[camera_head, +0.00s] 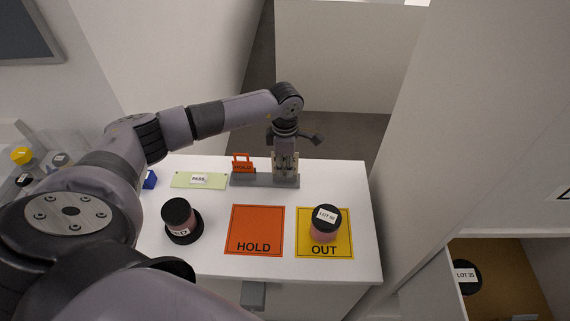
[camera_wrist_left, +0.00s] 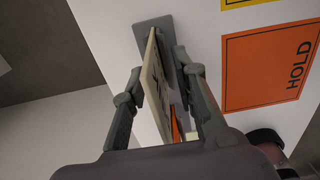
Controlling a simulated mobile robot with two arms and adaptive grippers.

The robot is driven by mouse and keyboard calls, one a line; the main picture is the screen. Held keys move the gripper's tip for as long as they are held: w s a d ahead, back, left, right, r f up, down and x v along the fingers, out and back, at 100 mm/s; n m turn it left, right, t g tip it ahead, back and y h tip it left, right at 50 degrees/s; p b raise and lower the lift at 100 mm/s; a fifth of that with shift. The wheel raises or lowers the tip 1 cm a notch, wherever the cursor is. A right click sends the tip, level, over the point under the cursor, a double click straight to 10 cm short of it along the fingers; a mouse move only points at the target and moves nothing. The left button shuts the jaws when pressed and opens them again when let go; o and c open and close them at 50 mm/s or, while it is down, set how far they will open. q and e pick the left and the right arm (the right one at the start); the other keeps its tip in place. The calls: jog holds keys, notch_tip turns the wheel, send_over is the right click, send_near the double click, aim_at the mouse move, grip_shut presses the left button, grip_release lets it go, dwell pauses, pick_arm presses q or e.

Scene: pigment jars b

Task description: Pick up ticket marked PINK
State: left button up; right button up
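A pale beige ticket (camera_wrist_left: 154,85) with dark lettering, unreadable at this angle, stands in the grey rack (camera_head: 250,181) at the table's back edge. I cannot tell whether it is the one marked PINK. My left gripper (camera_head: 286,172) is lowered over the right part of the rack. In the left wrist view its fingers (camera_wrist_left: 158,64) are apart on either side of the beige ticket, with a visible gap at the left finger. An orange HOLD ticket (camera_head: 243,165) stands in the rack to the left. My right gripper is not in view.
On the white table are an orange HOLD mat (camera_head: 256,222), a yellow OUT mat (camera_head: 345,247) bearing a black-lidded jar (camera_head: 325,228), another dark-lidded jar (camera_head: 179,213), a green PASS card (camera_head: 183,181) and a blue object (camera_head: 149,180). A wall stands close on the right.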

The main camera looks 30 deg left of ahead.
pick_arm(q)
grip_shut()
jog(key=shift+r, duration=0.15)
dwell(0.4)
